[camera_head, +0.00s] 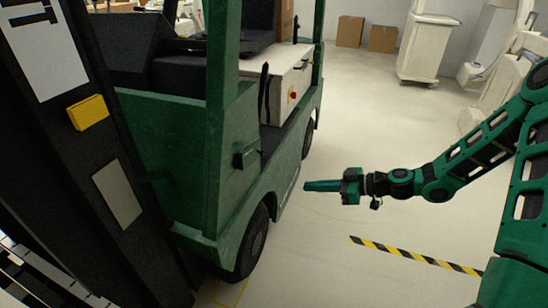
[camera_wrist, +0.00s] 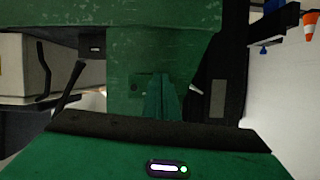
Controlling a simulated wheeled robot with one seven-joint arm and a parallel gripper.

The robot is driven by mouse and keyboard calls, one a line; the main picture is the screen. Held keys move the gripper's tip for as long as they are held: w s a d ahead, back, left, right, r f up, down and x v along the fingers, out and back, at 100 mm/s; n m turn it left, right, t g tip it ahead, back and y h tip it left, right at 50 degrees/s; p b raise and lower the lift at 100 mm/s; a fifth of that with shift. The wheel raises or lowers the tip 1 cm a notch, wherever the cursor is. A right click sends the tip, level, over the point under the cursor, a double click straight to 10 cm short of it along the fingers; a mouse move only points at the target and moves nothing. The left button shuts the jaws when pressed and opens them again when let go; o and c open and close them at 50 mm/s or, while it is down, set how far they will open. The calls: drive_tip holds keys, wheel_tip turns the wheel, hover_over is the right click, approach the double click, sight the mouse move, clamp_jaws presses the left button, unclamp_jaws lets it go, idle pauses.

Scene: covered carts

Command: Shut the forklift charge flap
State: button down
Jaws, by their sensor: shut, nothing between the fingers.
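The green forklift (camera_head: 190,150) fills the left of the head view, and its green side panel (camera_wrist: 130,60) also shows in the wrist view. A small dark green piece (camera_head: 245,156), which looks like the charge flap, stands out from the forklift's side above the front wheel. I cannot tell how far open it is. In the wrist view a small dark patch (camera_wrist: 139,86) on the panel is partly hidden by my fingers. My gripper (camera_head: 307,186) is shut and empty, to the right of the flap and apart from the forklift. Its fingers (camera_wrist: 165,95) point at the panel.
The forklift's dark mast (camera_head: 110,150) stands at the left. Yellow-black floor tape (camera_head: 415,257) crosses the floor under my arm. A white cart (camera_head: 427,48) and cardboard boxes (camera_head: 350,31) stand at the back. The floor between my gripper and the back is clear.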

drive_tip(key=w+r+t+y, duration=0.2)
drive_tip(key=w+r+t, duration=0.1)
drive_tip(key=w, duration=0.1)
drive_tip(key=t, duration=0.1)
approach(264, 153)
drive_tip(key=shift+m, duration=0.4)
drive_tip(key=x, duration=0.6)
drive_tip(key=shift+w+f, duration=0.1)
drive_tip(key=shift+w, duration=0.05)
drive_tip(key=shift+w+a, duration=0.1)
drive_tip(key=shift+w+a, duration=0.35)
drive_tip(key=shift+w, duration=0.35)
drive_tip(key=shift+w+a, duration=0.3)
drive_tip(key=shift+w, duration=0.35)
